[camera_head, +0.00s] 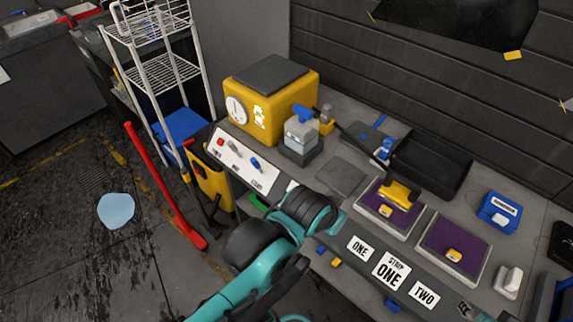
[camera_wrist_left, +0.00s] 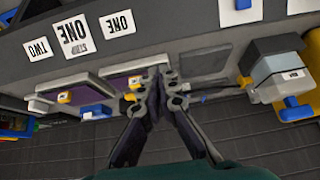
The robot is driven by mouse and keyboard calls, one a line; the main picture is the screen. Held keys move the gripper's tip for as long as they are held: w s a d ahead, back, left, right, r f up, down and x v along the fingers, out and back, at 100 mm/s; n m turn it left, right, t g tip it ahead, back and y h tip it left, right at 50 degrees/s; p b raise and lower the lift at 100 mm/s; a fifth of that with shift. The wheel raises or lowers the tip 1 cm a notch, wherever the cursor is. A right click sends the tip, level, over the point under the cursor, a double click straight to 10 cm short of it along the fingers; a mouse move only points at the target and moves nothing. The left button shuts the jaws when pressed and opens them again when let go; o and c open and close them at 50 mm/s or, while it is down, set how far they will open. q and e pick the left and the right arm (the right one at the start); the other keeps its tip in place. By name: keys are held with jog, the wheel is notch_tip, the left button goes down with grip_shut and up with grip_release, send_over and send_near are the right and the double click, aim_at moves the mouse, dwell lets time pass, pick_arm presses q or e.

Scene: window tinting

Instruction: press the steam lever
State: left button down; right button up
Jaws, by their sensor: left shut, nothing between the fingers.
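A white panel (camera_head: 232,165) in front of the yellow machine (camera_head: 270,100) carries a red button (camera_head: 220,142), a grey lever (camera_head: 235,148) and a blue lever (camera_head: 256,164). The small labels are unreadable, so I cannot tell which is the steam lever. The blue lever also shows at the top of the left wrist view (camera_wrist_left: 243,4). My left gripper (camera_wrist_left: 165,78) is shut and empty, with its tips seen over the bench between a purple tray and the grey pad. Its fingers are hidden in the head view. My right gripper (camera_head: 466,307) barely shows at the bottom edge.
Purple trays (camera_head: 425,270) with yellow tools lie to the right, near a dark bin (camera_head: 440,165). A red-handled tool (camera_head: 150,170) leans left of the bench.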

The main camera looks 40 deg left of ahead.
pick_arm(q)
jog(key=w+a+r+g+p, duration=0.1)
jog(key=w+a+r+p, duration=0.15)
jog(key=a+r, duration=0.2)
jog(key=m+g+p, duration=0.2)
jog(key=g+p, duration=0.3)
jog(key=p, duration=0.2)
send_over(257, 167)
jog(key=w, duration=0.5)
jog(key=shift+w+d+r, duration=0.1)
jog(key=shift+d+r, duration=0.05)
jog(key=shift+d, duration=0.25)
jog(key=f, duration=0.3)
jog(key=f+b, duration=0.1)
jog(key=f, duration=0.3)
jog(key=w+f+b, duration=0.1)
jog(key=f, duration=0.2)
jog(key=shift+a+f, duration=0.15)
jog(key=shift+a, duration=0.1)
jog(key=s, duration=0.3)
jog(key=shift+s+a+f+b, duration=0.35)
jog(key=shift+s+f, duration=0.05)
